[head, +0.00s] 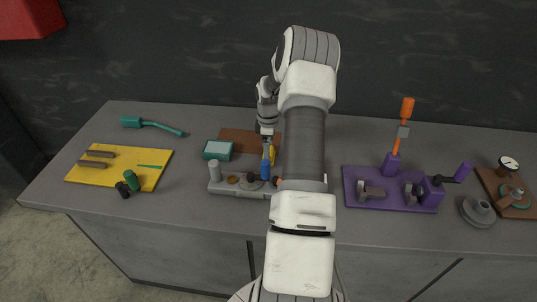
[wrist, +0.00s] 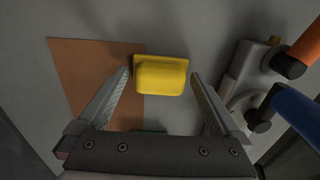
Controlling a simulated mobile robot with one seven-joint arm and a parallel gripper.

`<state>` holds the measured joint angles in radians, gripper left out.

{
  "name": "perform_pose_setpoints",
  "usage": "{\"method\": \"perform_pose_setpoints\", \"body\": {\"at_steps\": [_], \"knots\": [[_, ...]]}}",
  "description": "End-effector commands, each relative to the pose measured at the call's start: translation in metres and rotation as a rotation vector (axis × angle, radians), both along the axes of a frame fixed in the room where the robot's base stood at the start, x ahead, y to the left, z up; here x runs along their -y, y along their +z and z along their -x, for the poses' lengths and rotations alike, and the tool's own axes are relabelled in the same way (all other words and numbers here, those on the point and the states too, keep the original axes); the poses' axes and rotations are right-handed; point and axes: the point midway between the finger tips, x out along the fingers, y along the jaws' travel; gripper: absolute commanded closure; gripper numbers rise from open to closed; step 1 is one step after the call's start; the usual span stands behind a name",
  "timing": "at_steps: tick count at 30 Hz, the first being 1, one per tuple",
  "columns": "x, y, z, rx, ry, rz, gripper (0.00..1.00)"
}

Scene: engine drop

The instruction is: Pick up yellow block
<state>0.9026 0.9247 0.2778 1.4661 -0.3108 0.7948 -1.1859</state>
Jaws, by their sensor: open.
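The yellow block (wrist: 160,76) shows in the wrist view, on the grey table with its left end over the edge of a brown mat (wrist: 85,80). It has a flange along its far side. My gripper (wrist: 160,82) is open, with one finger to the left and one to the right of the block. I cannot tell whether either finger touches it. In the head view a small part of the yellow block (head: 272,154) shows beside my arm, and the rest is hidden behind the arm and the blue part.
A grey fixture (head: 230,187) with a blue cylinder (head: 266,170) stands close to the block; it is at the right in the wrist view. A teal box (head: 217,150) is to the left. A purple fixture (head: 390,190) is at the right, a yellow mat (head: 120,168) at the left.

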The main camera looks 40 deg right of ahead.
Motion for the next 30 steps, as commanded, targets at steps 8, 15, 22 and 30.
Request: {"method": "perform_pose_setpoints", "body": {"at_steps": [8, 15, 22, 30], "knots": [[0.0004, -0.0008, -0.0003, 0.001, 0.0, 0.001, 0.11], [0.0004, -0.0006, -0.0003, 0.001, 0.0, 0.001, 0.54], [0.0005, -0.0002, -0.0004, 0.001, 0.0, 0.002, 0.86], [0.0006, 0.0029, -0.0006, 0.001, -0.001, 0.002, 0.86]]}}
